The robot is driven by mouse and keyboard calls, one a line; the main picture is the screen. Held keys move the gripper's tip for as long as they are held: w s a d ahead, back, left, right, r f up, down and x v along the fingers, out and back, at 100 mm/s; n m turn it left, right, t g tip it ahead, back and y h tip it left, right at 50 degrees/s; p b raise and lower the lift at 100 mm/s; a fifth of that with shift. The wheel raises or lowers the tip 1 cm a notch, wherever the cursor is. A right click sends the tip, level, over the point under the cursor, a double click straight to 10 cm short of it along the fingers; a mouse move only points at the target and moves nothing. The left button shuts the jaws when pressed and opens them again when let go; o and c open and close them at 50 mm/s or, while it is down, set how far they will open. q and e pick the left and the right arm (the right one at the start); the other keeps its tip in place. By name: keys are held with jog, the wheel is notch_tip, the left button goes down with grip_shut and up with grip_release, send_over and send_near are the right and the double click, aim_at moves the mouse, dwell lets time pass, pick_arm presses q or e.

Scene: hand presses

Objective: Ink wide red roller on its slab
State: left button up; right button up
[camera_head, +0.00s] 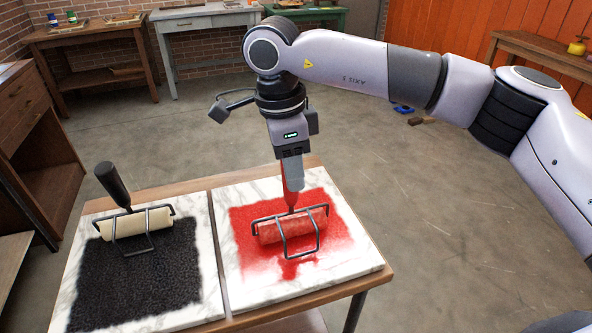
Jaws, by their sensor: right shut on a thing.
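The wide red roller (293,226) lies on the red-inked marble slab (340,275), within the patch of red ink (250,260). Its drum is coated in red, and a dark wire frame surrounds it. Its red handle (290,197) points up. My right gripper (292,185) comes down from above and is shut on the handle. The fingertips are partly hidden against the handle. The ink is streaked and thinner below the roller. My left gripper is not in view.
A second roller with a cream drum (137,223) and black handle (113,183) rests on the black-inked slab (190,318) to the left. Both slabs sit on a wooden table (180,183). Benches stand along the back wall. Open floor lies right of the table.

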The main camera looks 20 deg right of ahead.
jog(key=shift+w+p, duration=1.9)
jog(key=shift+w, duration=2.05)
jog(key=shift+s+r+b, duration=0.1)
jog(key=shift+s+b, duration=0.55)
jog(key=shift+s, duration=3.1)
jog(key=s+b, duration=0.2)
jog(key=s, duration=0.5)
jog(key=shift+s+d, duration=0.15)
jog(key=shift+s, duration=0.1)
jog(key=shift+r+p, duration=1.3)
jog(key=shift+r, duration=1.15)
